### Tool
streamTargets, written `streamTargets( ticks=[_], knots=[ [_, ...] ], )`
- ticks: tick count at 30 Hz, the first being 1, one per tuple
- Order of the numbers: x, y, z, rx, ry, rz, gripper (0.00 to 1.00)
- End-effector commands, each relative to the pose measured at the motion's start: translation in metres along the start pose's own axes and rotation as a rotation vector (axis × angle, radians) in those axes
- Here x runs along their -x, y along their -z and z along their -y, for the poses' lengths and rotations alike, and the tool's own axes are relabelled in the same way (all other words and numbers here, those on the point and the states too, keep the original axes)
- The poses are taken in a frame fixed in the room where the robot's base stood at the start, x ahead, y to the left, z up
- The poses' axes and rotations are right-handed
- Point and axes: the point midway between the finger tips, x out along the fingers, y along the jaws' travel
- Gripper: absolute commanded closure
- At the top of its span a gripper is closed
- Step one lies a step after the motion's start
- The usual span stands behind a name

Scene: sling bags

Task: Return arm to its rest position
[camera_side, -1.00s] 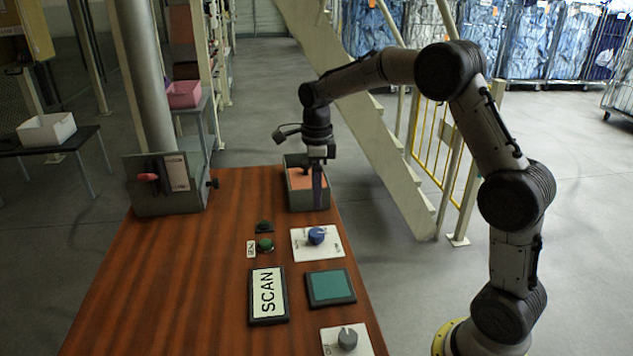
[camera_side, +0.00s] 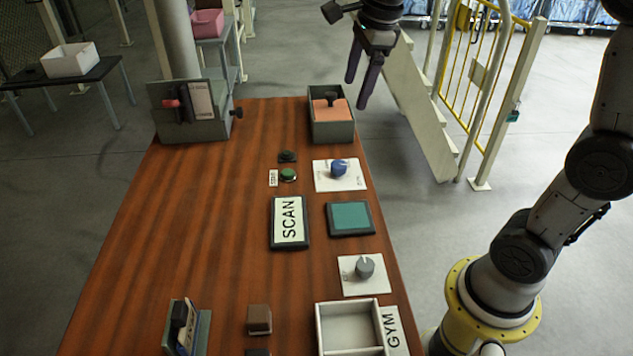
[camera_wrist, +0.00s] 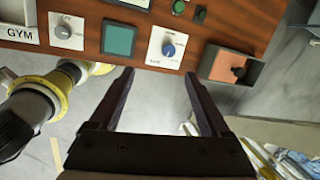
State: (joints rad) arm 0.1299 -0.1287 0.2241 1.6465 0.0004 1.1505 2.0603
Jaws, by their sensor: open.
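My gripper (camera_side: 362,80) is open and empty, high in the air to the right of the grey bin at the table's far end in the side view. In the wrist view its two dark fingers (camera_wrist: 164,98) stand apart with nothing between them. The grey bin (camera_side: 333,133) holds an orange pad (camera_side: 327,112) with a dark knob on top. The bin also shows in the wrist view (camera_wrist: 242,64). My upper arm is partly out of the side view.
The wooden table (camera_side: 200,220) carries a SCAN plate (camera_side: 289,222), a teal pad (camera_side: 350,217), a blue knob (camera_side: 339,168), a grey knob (camera_side: 364,267) and a white tray (camera_side: 348,330) labelled GYM. A grey box (camera_side: 193,112) with a red-tipped lever stands at the far left. Stairs rise behind.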

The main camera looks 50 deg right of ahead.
Motion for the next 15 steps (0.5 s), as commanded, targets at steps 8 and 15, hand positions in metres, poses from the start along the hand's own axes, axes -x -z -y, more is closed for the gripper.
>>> streamTargets(
  ticks=[8,15],
  knots=[
    [0.044,0.030,-0.101,0.667,0.157,0.058,0.19],
    [0.033,0.060,-0.162,1.258,0.259,0.024,0.19]
  ],
)
